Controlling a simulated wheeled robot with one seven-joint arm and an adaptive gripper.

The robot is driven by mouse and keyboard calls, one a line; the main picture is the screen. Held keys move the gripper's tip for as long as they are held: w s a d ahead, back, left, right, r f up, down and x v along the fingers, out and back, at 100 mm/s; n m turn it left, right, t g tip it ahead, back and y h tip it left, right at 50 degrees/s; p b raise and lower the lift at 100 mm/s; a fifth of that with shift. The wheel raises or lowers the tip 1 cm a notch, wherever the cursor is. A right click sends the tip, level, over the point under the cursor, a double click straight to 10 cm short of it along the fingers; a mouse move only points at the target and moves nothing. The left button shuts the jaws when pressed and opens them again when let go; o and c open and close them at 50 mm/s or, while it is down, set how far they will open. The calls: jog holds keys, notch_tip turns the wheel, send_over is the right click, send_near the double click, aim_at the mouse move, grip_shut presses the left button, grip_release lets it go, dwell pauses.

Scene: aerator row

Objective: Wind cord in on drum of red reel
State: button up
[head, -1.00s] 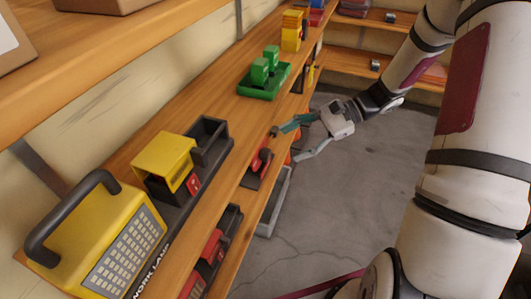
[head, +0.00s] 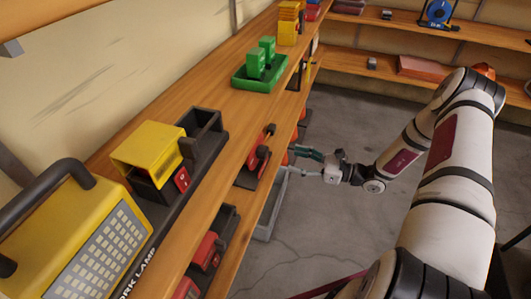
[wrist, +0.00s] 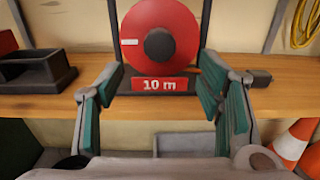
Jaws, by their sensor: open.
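The red reel (wrist: 178,22) stands upright on a wooden shelf in the wrist view, face-on, with a dark hub, a black frame and a red "10 m" label (wrist: 159,84). A small orange-brown piece at its lower right may be cord; I cannot tell. My gripper (wrist: 163,80) is open and empty, its teal-padded fingers spread to either side of the reel's base, in front of it. In the head view, my gripper (head: 308,159) faces the lower shelf at the right of the red reel (head: 257,158), which shows edge-on there.
A black holder (wrist: 35,72) stands left of the reel. A grey bin (head: 271,205) sits below the shelf, and orange cones (wrist: 293,142) stand at lower right. A green tray (head: 261,82) and a yellow work lamp (head: 75,230) are on the upper shelf. Open floor lies right.

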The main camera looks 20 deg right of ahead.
aim_at(267, 152)
jog(key=b+x, duration=0.1)
jog(key=x, duration=1)
jog(key=shift+a, duration=0.1)
jog(key=c, duration=1.2)
